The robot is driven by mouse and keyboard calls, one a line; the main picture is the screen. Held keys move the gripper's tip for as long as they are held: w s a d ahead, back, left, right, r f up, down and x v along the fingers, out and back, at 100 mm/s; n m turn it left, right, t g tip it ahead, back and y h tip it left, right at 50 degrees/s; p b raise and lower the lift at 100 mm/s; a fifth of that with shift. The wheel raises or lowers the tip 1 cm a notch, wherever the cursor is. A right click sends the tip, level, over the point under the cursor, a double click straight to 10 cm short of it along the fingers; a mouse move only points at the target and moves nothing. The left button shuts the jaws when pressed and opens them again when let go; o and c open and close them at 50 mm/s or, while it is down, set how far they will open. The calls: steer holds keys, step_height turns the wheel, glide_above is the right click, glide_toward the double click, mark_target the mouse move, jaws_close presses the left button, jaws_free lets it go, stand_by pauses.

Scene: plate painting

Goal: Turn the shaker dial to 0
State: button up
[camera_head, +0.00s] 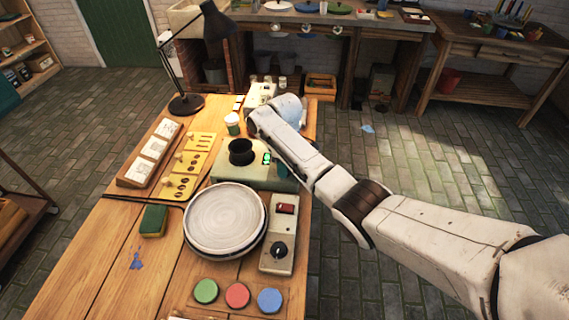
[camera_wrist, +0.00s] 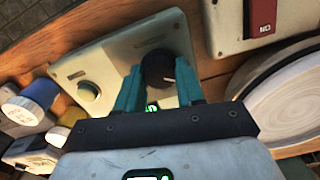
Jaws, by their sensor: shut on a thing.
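The shaker (camera_head: 225,172) is a pale box on the bench with a black cup-like holder (camera_head: 240,152) on top and a small green-lit display (camera_head: 267,158). In the wrist view its pale panel (camera_wrist: 120,50) carries the black dial (camera_wrist: 157,66) with a short white mark toward its lower right. My gripper (camera_wrist: 158,85) has its teal fingers on both sides of the dial, shut on it. Numbers around the dial are not readable. In the head view my arm hides the dial, and only a bit of teal finger (camera_head: 283,171) shows at the shaker's right end.
A round plate (camera_head: 225,217) and a control box with a red switch (camera_head: 286,209) and black knob (camera_head: 279,249) stand close in front of the shaker. Paint pots (camera_head: 237,294) line the front.

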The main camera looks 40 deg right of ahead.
steer(key=shift+n, duration=2)
steer(key=shift+w+r, duration=0.1)
steer(key=o, duration=1)
steer(key=shift+o, duration=0.2)
step_height(320, 180, up, 11)
steer(key=shift+f, duration=0.25)
